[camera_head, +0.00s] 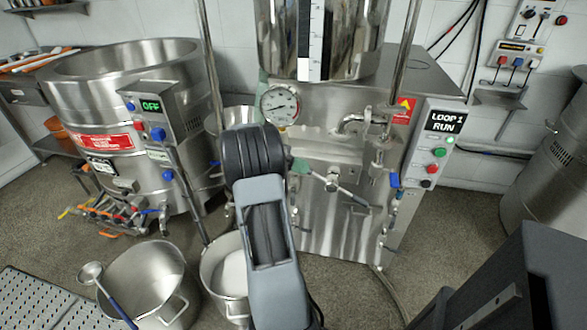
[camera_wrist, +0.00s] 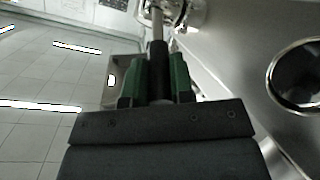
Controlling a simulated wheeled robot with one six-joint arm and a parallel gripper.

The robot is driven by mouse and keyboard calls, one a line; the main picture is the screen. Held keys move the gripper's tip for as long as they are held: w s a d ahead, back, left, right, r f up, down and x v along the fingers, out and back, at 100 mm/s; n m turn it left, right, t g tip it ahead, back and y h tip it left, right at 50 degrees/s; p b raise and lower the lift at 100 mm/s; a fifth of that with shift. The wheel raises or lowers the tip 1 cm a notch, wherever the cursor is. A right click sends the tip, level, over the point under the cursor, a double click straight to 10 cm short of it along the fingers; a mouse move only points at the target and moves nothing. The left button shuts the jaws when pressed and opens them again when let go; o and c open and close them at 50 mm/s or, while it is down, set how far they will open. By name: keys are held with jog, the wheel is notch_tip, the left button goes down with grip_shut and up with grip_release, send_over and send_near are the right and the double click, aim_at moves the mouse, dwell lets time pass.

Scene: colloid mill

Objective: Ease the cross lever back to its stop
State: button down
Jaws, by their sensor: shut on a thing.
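The cross lever (camera_head: 333,183) is on the front of the steel mill, below and right of the round gauge, with metal arms spreading from a hub. In the wrist view a lever arm with a dark grip (camera_wrist: 158,62) runs between the two green pads of my gripper (camera_wrist: 160,82). My gripper is shut on this grip, one pad on each side. In the head view my gripper (camera_head: 300,166) shows only as a bit of green at the lever's left, mostly hidden behind my arm. The lever's stop cannot be made out.
A steel tank (camera_head: 165,120) stands left. A pot (camera_head: 150,285) and a bucket (camera_head: 212,275) sit on the floor below.

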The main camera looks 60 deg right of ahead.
jog(key=shift+f, duration=0.15)
dwell(0.3)
jog(key=c, duration=1)
grip_release()
